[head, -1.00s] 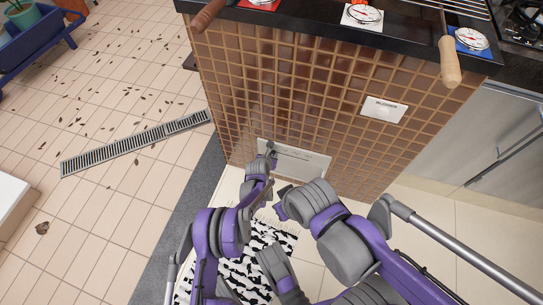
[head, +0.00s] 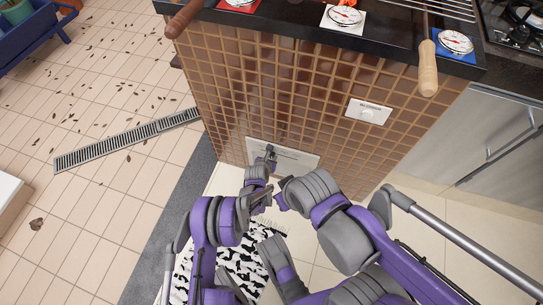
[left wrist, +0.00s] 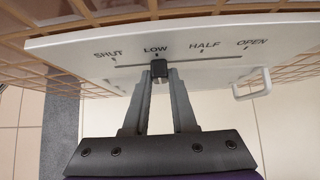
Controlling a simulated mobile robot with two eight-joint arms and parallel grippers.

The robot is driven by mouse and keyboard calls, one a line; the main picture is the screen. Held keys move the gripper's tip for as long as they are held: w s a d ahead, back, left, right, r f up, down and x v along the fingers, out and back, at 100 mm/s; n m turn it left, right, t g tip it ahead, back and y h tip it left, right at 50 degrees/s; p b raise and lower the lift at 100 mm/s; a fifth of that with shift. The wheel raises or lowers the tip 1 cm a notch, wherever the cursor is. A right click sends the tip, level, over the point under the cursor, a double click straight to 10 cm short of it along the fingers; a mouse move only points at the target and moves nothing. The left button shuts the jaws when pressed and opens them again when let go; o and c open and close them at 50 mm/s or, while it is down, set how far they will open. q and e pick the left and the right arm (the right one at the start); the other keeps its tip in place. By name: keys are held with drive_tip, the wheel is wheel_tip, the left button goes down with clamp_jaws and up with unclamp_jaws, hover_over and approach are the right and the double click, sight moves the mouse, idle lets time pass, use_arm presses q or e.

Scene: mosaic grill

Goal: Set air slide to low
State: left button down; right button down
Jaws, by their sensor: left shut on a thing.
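The air slide plate (head: 300,157) is a pale panel low on the tiled front of the counter. In the left wrist view the plate (left wrist: 215,65) carries the labels SHUT, LOW, HALF and OPEN, left to right, above a thin slot. Its small dark knob (left wrist: 159,66) sits just below the word LOW. My left gripper (head: 269,152) is at the left part of the plate. In the left wrist view its fingers (left wrist: 160,78) are shut on the knob.
A small white panel with a round knob (head: 368,112) is higher on the tiles. A wooden handle (head: 428,68) and a darker handle (head: 184,18) overhang the counter edge (head: 300,27). A black-and-white rug (head: 235,268) lies below my arms. A floor drain (head: 125,140) is at left.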

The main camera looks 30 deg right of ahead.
use_arm(q)
drive_tip(key=c, duration=0.7)
unclamp_jaws()
drive_tip(key=shift+r, duration=0.1)
drive_tip(key=p+v, duration=0.2)
drive_tip(key=v, duration=0.8)
drive_tip(key=shift+s+a+r+p, duration=0.15)
drive_tip(key=shift+a+r+p, duration=0.1)
drive_tip(key=shift+p, duration=0.1)
